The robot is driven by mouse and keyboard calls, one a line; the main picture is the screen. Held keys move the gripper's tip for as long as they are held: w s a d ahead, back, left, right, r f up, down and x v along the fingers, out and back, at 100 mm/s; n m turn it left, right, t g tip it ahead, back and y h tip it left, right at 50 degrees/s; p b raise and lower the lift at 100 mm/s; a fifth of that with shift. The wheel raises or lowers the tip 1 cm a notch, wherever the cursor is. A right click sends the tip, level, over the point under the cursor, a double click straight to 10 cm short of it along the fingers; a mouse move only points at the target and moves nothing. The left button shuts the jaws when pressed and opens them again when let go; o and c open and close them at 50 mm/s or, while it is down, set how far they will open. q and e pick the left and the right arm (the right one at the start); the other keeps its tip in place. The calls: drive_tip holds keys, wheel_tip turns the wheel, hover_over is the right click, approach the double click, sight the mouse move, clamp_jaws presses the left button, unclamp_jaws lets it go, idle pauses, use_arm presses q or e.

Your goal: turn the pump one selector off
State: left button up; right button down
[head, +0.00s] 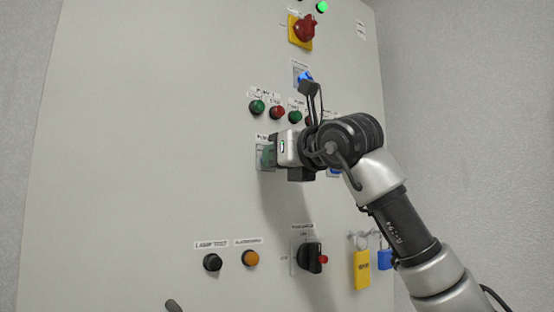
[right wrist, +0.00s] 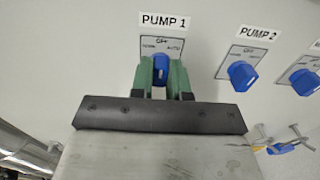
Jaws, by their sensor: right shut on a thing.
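The pump one selector is a blue knob (right wrist: 160,69) under the PUMP 1 label in the right wrist view. Its plate (right wrist: 161,44) reads OFF at the top, with AUTO on the right and a word on the left that seems to be HAND. The green fingers of my right gripper (right wrist: 163,78) are shut on the knob, one on each side. The visible part of the knob looks about upright, below OFF; its lower part is hidden. In the head view my right gripper (head: 267,156) is against the panel and hides the knob. My left gripper is not in view.
The PUMP 2 selector (right wrist: 242,75) is to the right. Green and red buttons (head: 277,112) sit just above my gripper on the panel (head: 130,140). A red-and-yellow switch (head: 304,30) is higher. A black rotary switch (head: 310,258) and yellow padlock (head: 362,269) are below.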

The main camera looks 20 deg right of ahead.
drive_tip(key=c, duration=1.1)
unclamp_jaws()
drive_tip(key=b+v, duration=0.5)
drive_tip(key=v, duration=0.5)
drive_tip(key=shift+s, duration=0.4)
drive_tip(key=shift+d, duration=0.15)
